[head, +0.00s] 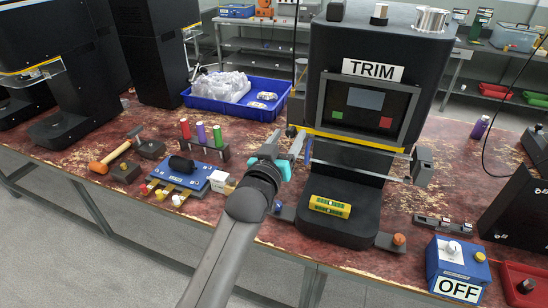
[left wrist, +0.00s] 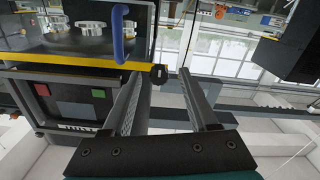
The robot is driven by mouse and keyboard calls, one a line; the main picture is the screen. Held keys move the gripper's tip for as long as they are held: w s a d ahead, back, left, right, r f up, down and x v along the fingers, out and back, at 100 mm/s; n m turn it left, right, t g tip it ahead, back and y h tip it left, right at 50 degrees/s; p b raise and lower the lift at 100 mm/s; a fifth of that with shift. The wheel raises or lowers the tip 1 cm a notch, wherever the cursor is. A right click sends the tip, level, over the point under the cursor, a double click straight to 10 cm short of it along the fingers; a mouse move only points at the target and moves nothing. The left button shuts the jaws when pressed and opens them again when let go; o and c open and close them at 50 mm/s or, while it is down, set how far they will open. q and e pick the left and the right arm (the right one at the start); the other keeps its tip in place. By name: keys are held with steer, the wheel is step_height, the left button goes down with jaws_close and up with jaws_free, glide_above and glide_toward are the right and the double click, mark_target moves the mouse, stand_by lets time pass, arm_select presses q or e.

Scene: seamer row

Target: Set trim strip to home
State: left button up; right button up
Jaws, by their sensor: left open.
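The black machine labelled TRIM (head: 373,70) stands on the worn red bench. A yellow strip (head: 350,139) crosses it below the screen; I cannot tell whether this is the trim strip. It also shows in the left wrist view (left wrist: 70,66), where the picture is upside down. A small black knob (left wrist: 158,76) sits at the strip's end. My left gripper (head: 285,146) is open and empty, left of the machine. In the left wrist view its fingertips (left wrist: 160,80) appear on either side of the knob; contact is unclear. My right gripper is not in view.
A blue handle (left wrist: 118,34) hangs on the clear guard close to my left fingers. A yellow level (head: 330,206) lies on the machine's base. A blue box marked OFF (head: 457,268), a blue tray (head: 236,111) and colored cylinders (head: 202,134) stand around on the bench.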

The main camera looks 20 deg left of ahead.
arm_select(q)
steer(key=s, duration=1.4)
steer(key=shift+s+a, duration=0.2)
steer(key=shift+a, duration=0.1)
